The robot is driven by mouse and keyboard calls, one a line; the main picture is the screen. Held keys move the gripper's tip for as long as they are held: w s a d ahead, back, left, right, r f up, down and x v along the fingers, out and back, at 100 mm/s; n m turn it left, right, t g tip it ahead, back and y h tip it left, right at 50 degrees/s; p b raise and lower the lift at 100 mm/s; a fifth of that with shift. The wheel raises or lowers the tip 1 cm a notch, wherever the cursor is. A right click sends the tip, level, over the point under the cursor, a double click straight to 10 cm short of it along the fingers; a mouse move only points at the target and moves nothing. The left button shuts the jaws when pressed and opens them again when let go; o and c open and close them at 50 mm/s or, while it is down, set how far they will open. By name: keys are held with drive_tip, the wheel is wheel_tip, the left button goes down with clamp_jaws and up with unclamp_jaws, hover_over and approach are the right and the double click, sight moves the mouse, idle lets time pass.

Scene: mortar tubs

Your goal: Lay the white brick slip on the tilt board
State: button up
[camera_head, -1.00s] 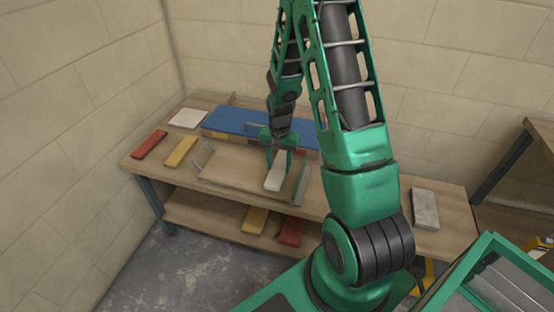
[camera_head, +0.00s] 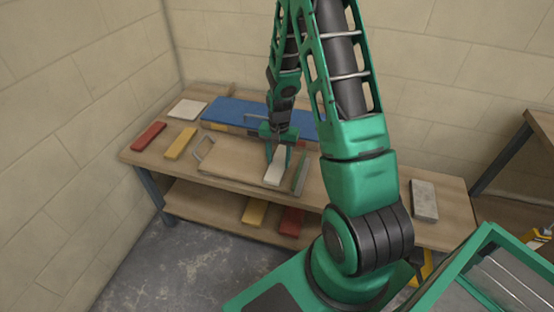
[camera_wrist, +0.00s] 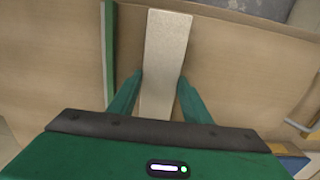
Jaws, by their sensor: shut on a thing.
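The white brick slip (camera_head: 275,173) is a pale flat bar held between the two fingers of my gripper (camera_head: 279,156). In the wrist view the slip (camera_wrist: 166,40) runs lengthwise away from my gripper (camera_wrist: 160,80), with one green finger along each long side. The tilt board (camera_head: 228,165) is a wooden board with a metal handle at its left and a green strip along its right. The slip is over its right part, close to the green strip. I cannot tell whether the slip touches the board. My fingers hide part of the slip's sides.
A blue board (camera_head: 238,113) lies behind the tilt board. Red (camera_head: 149,136) and yellow (camera_head: 180,143) slips and a white square piece (camera_head: 187,109) lie at left. A grey block (camera_head: 424,200) is at right. More yellow and red pieces lie on the lower shelf.

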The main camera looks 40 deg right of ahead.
drive_tip(key=shift+f, duration=0.15)
drive_tip(key=o, duration=1.4)
drive_tip(key=shift+o, duration=0.2)
wheel_tip(320, 180, up, 10)
drive_tip(key=s+r+n, duration=0.2)
drive_tip(key=s+r, duration=1.1)
drive_tip(key=r, duration=0.1)
drive_tip(key=s+a+r+n, duration=0.1)
drive_tip(key=s+r, duration=0.1)
drive_tip(key=s, duration=0.5)
drive_tip(key=s+a+r+n, duration=0.1)
drive_tip(key=s+a+r, duration=0.1)
drive_tip(key=s, duration=0.6)
drive_tip(key=shift+s+r, duration=0.3)
drive_tip(key=shift+r, duration=0.2)
